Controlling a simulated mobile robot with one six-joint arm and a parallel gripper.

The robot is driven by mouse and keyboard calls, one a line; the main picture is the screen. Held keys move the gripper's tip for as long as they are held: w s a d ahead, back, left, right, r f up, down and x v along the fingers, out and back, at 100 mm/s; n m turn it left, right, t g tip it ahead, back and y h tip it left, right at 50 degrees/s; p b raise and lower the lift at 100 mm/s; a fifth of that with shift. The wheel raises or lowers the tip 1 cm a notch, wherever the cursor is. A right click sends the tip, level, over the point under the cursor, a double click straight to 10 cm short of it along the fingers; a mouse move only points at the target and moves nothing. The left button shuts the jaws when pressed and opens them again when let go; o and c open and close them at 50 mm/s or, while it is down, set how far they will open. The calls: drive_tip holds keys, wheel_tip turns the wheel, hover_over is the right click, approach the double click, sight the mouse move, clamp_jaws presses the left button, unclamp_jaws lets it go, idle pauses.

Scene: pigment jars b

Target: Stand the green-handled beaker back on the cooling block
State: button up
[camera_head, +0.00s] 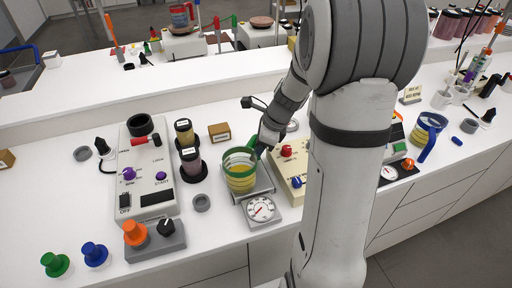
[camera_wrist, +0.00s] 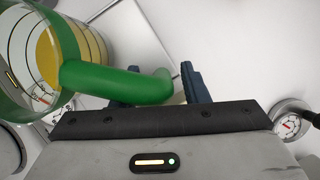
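The green-handled beaker (camera_head: 241,182) is clear, with a green rim and yellow contents. In the head view it stands upright on or over a metal plate (camera_head: 262,184) behind a round dial (camera_head: 260,209). In the wrist view the beaker (camera_wrist: 62,50) is at the upper left, its green handle (camera_wrist: 115,82) reaching right. My gripper (camera_head: 268,142) is at the handle side. Its two dark blue fingers (camera_wrist: 158,92) are apart, with the handle's outer bend between them and a gap to the right finger. The left finger is partly hidden by the handle. I cannot tell which thing is the cooling block.
A cream box (camera_head: 292,172) with red and blue knobs is close right of the plate. A panel box (camera_head: 147,180) and dark-based jars (camera_head: 191,160) stand left. A blue-handled beaker (camera_head: 430,128) is far right. Some white counter is clear in front of the jars.

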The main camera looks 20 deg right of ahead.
drive_tip(key=v, duration=1.2)
drive_tip(key=s+a+n+h, duration=0.1)
drive_tip(key=s+a+n, duration=0.2)
drive_tip(key=s+n, duration=0.2)
drive_tip(key=s+a+n+h, duration=0.1)
drive_tip(key=s+a+n, duration=0.2)
drive_tip(key=s+n, duration=0.3)
drive_tip(key=s+a+n+t+h, duration=0.1)
drive_tip(key=s+n, duration=0.5)
drive_tip(key=n, duration=0.6)
drive_tip(key=a+h, duration=0.1)
drive_tip(key=a, duration=0.1)
drive_tip(key=shift+a+f, duration=0.25)
drive_tip(key=shift+a, duration=0.05)
